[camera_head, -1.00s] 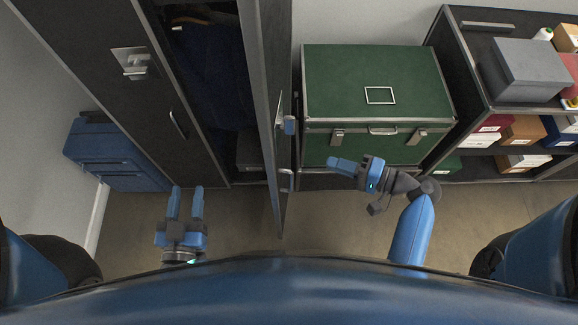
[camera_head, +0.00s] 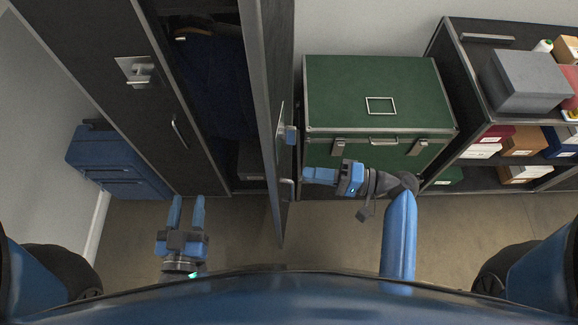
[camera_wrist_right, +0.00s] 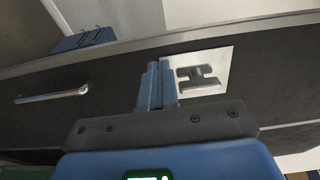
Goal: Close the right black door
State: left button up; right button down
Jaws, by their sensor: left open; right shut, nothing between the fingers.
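The right black door (camera_head: 266,110) of the wardrobe stands open, nearly edge-on in the head view. Its outer face fills much of the right wrist view, with a latch plate (camera_wrist_right: 222,75) and a bar handle (camera_wrist_right: 50,95). The dark inside of the wardrobe is exposed to its left. My right gripper (camera_head: 306,174) is shut and empty, just right of the door's outer face, pointing left at it. In the wrist view its fingertips (camera_wrist_right: 158,70) appear beside the latch plate; contact cannot be told. My left gripper (camera_head: 187,200) is open and empty below the wardrobe's front.
The left black door (camera_head: 125,100) is closed. Dark clothes (camera_head: 210,85) hang inside. A blue case (camera_head: 115,160) stands left of the wardrobe. A green trunk (camera_head: 375,85) is right of the open door, and a shelf with boxes (camera_head: 525,80) stands further right. Floor in front is bare.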

aim_at(276, 170)
jog(key=shift+w+a+p, duration=0.25)
jog(key=shift+a+p, duration=0.25)
jog(key=shift+a, duration=1)
jog(key=shift+w+a+p, duration=0.2)
jog(key=shift+a+p, duration=0.3)
jog(key=shift+a, duration=1)
jog(key=shift+a, duration=0.15)
